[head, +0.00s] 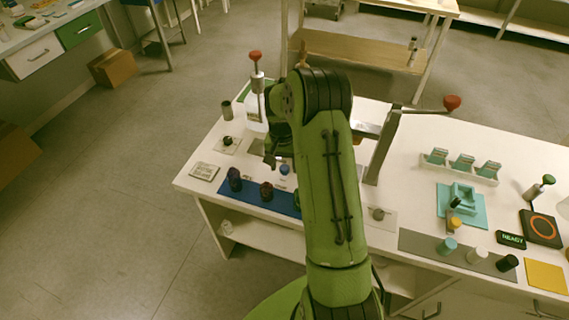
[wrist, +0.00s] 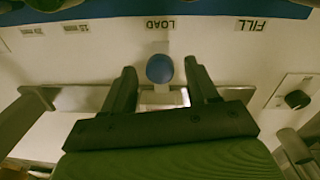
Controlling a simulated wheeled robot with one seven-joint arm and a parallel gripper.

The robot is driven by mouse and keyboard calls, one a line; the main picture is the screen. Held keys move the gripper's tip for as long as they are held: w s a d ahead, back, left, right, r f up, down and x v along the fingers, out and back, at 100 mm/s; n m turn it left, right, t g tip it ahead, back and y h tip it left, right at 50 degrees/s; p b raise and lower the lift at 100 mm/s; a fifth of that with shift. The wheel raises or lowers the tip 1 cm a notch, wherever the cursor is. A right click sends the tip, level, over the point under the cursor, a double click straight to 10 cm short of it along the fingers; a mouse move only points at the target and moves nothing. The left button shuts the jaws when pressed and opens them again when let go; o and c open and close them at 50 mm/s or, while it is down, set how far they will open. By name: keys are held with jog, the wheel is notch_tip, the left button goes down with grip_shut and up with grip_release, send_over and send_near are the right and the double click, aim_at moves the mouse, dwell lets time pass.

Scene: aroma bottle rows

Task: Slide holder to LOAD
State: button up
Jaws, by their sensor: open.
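The holder's round blue knob (wrist: 160,68) is in the middle of the wrist view, on a pale stem, in line with the LOAD label (wrist: 160,25). The FILL label (wrist: 252,25) is to its right in that view. A grey rail (wrist: 85,98) runs crosswise below the knob, partly hidden by my gripper. My gripper (wrist: 159,72) is open, with one finger on each side of the knob and a gap on both sides. In the head view the knob (head: 284,169) shows beside my gripper (head: 271,160); my arm hides much of the station.
Dark bottles (head: 235,180) stand on a blue mat (head: 258,199) in front of the station. A lever with a red knob (head: 452,103) rises to the right of my arm. A small dial plate (wrist: 297,97) is at the wrist view's right. Teal holders and caps occupy the table's right.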

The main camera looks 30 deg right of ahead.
notch_tip(320, 180, up, 16)
jog(key=p, duration=0.3)
jog(key=shift+w+a+f+p, duration=0.25)
jog(key=shift+p, duration=0.15)
jog(key=s+a+r+n+t+h+p, duration=0.1)
jog(key=s+a+r+n, duration=0.1)
jog(key=s+a+r, duration=0.4)
jog(key=s+a+r+n+t+p, duration=0.15)
jog(key=s+a+r, duration=0.25)
jog(key=r, duration=0.4)
jog(key=s+a+n+t, duration=0.1)
jog(key=s+a+n, duration=0.1)
jog(key=s, duration=0.5)
jog(key=s+a+r+n+t+y, duration=0.1)
jog(key=s+a+n+t, duration=0.1)
jog(key=s, duration=0.6)
jog(key=shift+a+n+p, duration=0.3)
jog(key=shift+a+n, duration=0.25)
jog(key=shift+a, duration=0.5)
